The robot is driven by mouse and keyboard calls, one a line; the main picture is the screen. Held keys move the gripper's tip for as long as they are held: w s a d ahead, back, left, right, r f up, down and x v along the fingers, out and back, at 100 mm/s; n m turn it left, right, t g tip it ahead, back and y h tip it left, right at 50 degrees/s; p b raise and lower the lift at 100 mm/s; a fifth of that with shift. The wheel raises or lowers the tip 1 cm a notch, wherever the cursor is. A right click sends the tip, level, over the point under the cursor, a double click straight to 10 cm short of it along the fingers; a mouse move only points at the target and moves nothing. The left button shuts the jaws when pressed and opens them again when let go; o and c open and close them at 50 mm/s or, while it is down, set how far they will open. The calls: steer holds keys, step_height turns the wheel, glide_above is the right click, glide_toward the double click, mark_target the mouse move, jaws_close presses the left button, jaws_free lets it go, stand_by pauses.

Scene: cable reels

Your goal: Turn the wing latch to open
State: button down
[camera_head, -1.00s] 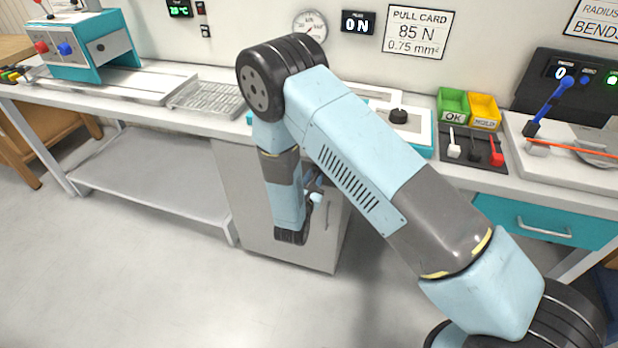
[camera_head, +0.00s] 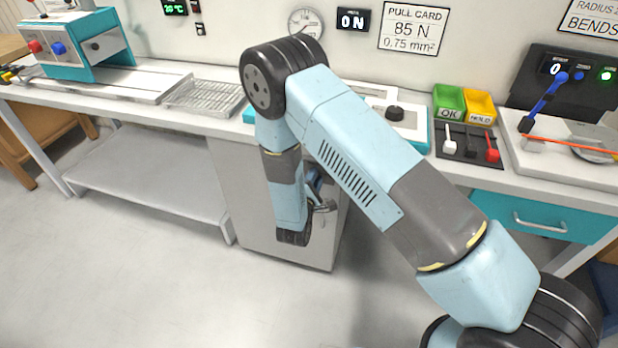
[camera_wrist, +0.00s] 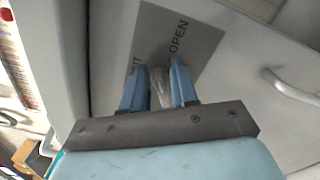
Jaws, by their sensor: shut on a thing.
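The wing latch (camera_wrist: 158,80) is a pale grey piece between my gripper's fingers in the wrist view. Its far part is blurred. It sits on a cabinet door in front of a grey label plate (camera_wrist: 188,30) that reads OPEN on the right; lettering on the left is mostly hidden. My gripper (camera_wrist: 160,88) has two blue fingers, one on each side of the latch, shut on it. In the head view my arm hides most of the gripper and all of the latch I can make out, in front of the grey cabinet (camera_head: 318,245) under the bench.
A bar handle (camera_wrist: 292,88) is on the cabinet door, to the right of my gripper in the wrist view. The bench top (camera_head: 140,105) is above, with a teal drawer (camera_head: 535,212) at right. A low shelf (camera_head: 150,180) and open floor lie to the left.

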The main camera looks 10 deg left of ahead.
steer(key=m, duration=0.2)
steer(key=f+m, duration=0.1)
steer(key=m, duration=0.2)
steer(key=shift+s+d+f+m, duration=0.1)
steer(key=shift+d+m, duration=0.05)
steer(key=shift+m, duration=0.15)
stand_by(0.4)
steer(key=c, duration=1.2)
jaws_free()
steer(key=shift+f, duration=0.1)
steer(key=shift+o, duration=0.2)
steer(key=s+a, duration=0.1)
steer(key=s, duration=1.2)
steer(key=shift+s, duration=0.3)
